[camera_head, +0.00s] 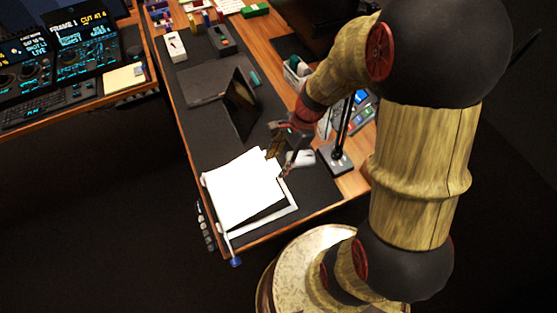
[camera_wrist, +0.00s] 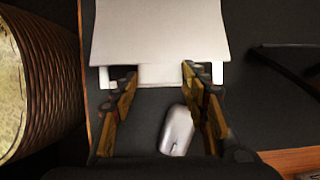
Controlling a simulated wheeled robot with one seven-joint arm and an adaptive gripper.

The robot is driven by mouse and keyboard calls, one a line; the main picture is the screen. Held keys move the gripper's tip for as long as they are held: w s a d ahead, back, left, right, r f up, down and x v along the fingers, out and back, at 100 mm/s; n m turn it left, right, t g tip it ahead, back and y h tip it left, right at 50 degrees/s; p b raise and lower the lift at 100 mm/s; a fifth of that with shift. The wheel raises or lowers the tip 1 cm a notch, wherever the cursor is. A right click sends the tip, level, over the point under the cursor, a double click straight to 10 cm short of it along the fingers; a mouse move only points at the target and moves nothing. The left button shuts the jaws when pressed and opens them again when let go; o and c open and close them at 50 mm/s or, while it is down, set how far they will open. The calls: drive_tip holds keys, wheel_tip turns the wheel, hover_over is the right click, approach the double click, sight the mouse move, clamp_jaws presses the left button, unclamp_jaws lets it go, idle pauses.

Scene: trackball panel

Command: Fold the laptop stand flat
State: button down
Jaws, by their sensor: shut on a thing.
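The laptop stand is a white panel (camera_head: 240,188) raised at an angle over a white base frame (camera_head: 268,221), near the front of the desk. In the wrist view the panel (camera_wrist: 160,32) fills the top middle, with a paler part between the fingers. My gripper (camera_head: 279,158) is at the panel's right edge. In the wrist view my gripper (camera_wrist: 159,76) has one finger on each side of that paler part and is shut on the stand. The exact contact is partly hidden by the fingers.
A grey mouse (camera_wrist: 177,130) lies on the dark mat beside my gripper. A lamp base (camera_head: 337,158) stands to the right. An open laptop (camera_head: 241,104) is behind the stand. The desk's front edge is close to the stand.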

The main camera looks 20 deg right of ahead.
drive_tip(key=f, duration=0.2)
drive_tip(key=d+f, duration=0.1)
drive_tip(key=f, duration=0.1)
drive_tip(key=d+f+b, duration=0.1)
drive_tip(key=f, duration=0.1)
drive_tip(key=shift+r, duration=0.1)
drive_tip(key=c, duration=1)
unclamp_jaws()
drive_tip(key=shift+o, duration=0.2)
drive_tip(key=v, duration=0.7)
drive_tip(key=shift+r, duration=0.3)
